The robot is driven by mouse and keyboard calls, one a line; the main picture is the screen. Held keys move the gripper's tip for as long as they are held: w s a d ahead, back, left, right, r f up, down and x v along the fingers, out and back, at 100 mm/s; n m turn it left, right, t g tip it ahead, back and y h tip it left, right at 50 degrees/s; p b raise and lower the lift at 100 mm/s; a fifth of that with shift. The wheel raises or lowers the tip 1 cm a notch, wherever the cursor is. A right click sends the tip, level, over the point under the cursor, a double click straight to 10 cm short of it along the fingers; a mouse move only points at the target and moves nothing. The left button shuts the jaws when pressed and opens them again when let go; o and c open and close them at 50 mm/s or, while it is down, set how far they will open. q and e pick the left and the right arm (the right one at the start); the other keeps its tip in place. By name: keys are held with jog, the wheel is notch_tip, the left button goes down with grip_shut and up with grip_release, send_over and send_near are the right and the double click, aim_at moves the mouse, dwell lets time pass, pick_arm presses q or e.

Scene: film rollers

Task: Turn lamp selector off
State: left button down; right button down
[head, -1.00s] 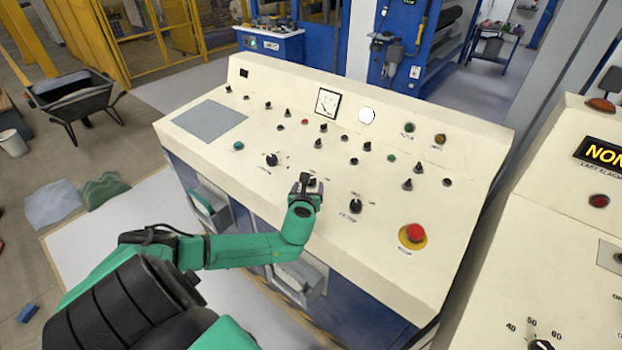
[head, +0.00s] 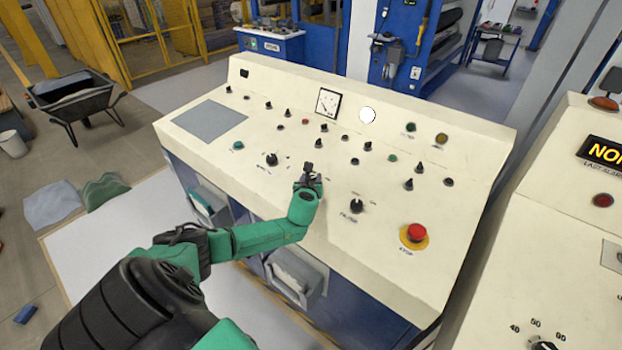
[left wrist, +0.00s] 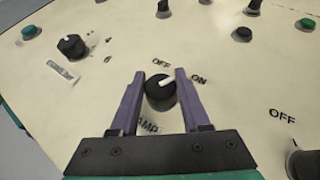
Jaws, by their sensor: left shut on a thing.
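The lamp selector (left wrist: 160,93) is a round black knob with a white pointer, on the cream console. In the left wrist view its white mark points up and right, towards the ON label (left wrist: 198,80). The OFF label (left wrist: 160,62) is printed above the knob. The LAMP label below it is partly hidden by my gripper. My left gripper (left wrist: 159,74) has one purple finger on each side of the knob and is shut on it. In the head view my left gripper (head: 309,173) is at the middle of the console and largely hides the knob. My right gripper is not in view.
A similar black knob (head: 356,205) stands to the right, and another (head: 271,159) to the left. A red stop button (head: 416,232) on a yellow base is farther right. Several small switches and buttons stand behind my gripper.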

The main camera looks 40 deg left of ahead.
pick_arm(q)
jog(key=shift+n+y, duration=0.3)
jog(key=shift+n+g+y, duration=0.4)
jog(key=shift+n+g, duration=0.1)
jog(key=shift+d+n+g+y, duration=0.1)
jog(key=shift+n+g+y, duration=0.5)
jog(key=shift+n+g, duration=0.2)
jog(key=n+g, duration=0.1)
jog(key=n+g+y+b, duration=0.1)
jog(key=shift+f+n, duration=0.2)
jog(key=shift+n, duration=0.2)
jog(key=n+g+b, duration=0.2)
jog(key=g+b, duration=0.1)
jog(key=b, duration=0.2)
jog(key=n+g+y+b, duration=0.1)
jog(key=n+g+b, duration=0.2)
jog(key=b, duration=0.3)
jog(key=shift+f+n+g+y, duration=0.15)
jog(key=shift+n+g+y, duration=0.15)
jog(key=shift+r+n+g+b, duration=0.3)
jog(key=shift+n+g+b, duration=0.1)
jog(key=shift+b, duration=0.45)
jog(key=shift+c, duration=1.9)
grip_release()
jog(key=shift+s, duration=0.1)
jog(key=shift+r, duration=0.1)
